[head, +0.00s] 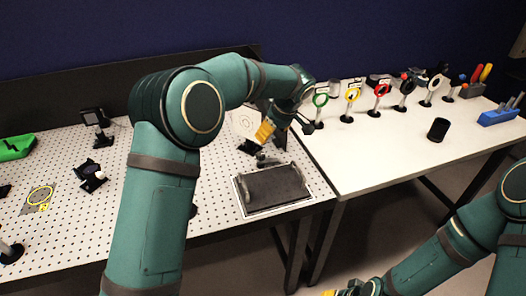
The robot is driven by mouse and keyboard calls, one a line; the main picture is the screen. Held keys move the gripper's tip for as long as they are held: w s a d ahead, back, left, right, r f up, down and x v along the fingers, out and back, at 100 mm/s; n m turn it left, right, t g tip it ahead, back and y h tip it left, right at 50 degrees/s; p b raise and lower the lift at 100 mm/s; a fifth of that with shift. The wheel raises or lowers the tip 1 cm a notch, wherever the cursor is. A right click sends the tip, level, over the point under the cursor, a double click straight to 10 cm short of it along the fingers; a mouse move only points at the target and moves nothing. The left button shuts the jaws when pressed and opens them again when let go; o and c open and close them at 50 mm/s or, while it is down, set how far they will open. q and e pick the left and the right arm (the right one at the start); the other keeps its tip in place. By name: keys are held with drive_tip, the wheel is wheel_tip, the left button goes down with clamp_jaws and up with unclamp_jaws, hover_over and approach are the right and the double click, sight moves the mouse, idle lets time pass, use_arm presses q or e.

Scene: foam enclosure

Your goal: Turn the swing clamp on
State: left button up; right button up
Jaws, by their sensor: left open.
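The swing clamp (266,160) appears as a small dark and metallic piece at the back edge of a dark grey block (273,189). It is small and partly crowded by my arm, so its exact position is unclear. My left gripper (283,128) is above and behind the block, near the clamp, at the end of my left arm. It is open, with nothing visible in it. Whether it touches the clamp cannot be told.
The block lies on a white-bordered plate on the perforated board (110,235). Optical mounts (95,118) stand at left. The white table (390,150) at right holds several coloured ring holders, a black cup (438,130) and a blue tool holder (497,117). Its front middle is clear.

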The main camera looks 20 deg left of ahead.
sight(261, 154)
use_arm(q)
drive_tip(key=b+x, duration=0.1)
drive_tip(key=x, duration=1.1)
drive_tip(key=shift+s+f, duration=0.1)
drive_tip(key=shift+f, duration=0.1)
clamp_jaws()
